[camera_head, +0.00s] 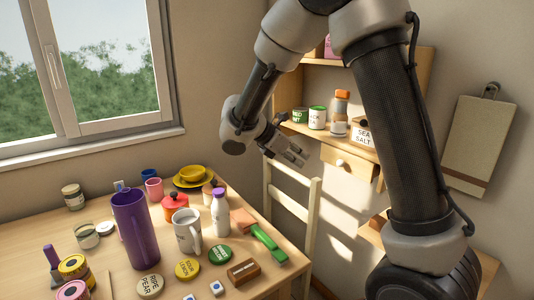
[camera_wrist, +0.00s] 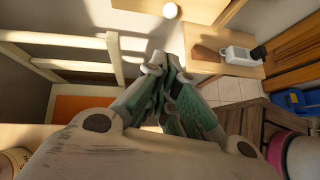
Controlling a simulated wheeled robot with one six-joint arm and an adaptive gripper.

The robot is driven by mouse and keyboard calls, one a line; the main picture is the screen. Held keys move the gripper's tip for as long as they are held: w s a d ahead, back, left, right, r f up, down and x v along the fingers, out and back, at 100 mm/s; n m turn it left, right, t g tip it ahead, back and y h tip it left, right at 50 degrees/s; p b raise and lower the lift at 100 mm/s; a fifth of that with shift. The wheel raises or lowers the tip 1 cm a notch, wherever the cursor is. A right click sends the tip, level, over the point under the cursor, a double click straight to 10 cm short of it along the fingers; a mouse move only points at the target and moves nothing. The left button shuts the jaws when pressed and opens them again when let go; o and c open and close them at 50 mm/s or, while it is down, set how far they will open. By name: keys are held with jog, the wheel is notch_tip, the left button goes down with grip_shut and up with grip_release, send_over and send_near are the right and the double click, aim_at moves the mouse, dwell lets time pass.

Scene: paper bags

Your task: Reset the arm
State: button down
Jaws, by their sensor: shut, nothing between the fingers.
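My gripper (camera_head: 296,155) is in the air in the head view, above the chair and to the right of the table's things. It is shut and empty. In the wrist view my gripper (camera_wrist: 165,65) shows its two fingers together, pointing away over the floor and the furniture. My arm bends down from the top of the head view and is clear of the table.
The wooden table (camera_head: 122,283) holds a purple tumbler (camera_head: 136,230), a white mug (camera_head: 187,231), a white bottle (camera_head: 220,213) and several tins. A pale chair (camera_head: 290,205) stands right of it. A shelf (camera_head: 405,95) and a clipboard (camera_head: 480,140) are on the wall.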

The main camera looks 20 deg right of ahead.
jog(key=s+f+m+g+y, duration=0.2)
jog(key=s+f+m, duration=0.1)
jog(key=s+m, duration=0.25)
jog(key=s+d+r+m+t+y, duration=0.2)
jog(key=s+d+r+m+y, duration=0.1)
jog(key=s+m, duration=0.4)
jog(key=s+d+r+m+t+y, duration=0.3)
jog(key=s+r+m+y, duration=0.2)
jog(key=s, duration=0.9)
notch_tip(320, 180, up, 3)
jog(key=shift+d+r+m, duration=0.15)
jog(key=shift+d+m, duration=0.15)
jog(key=shift+m, duration=0.75)
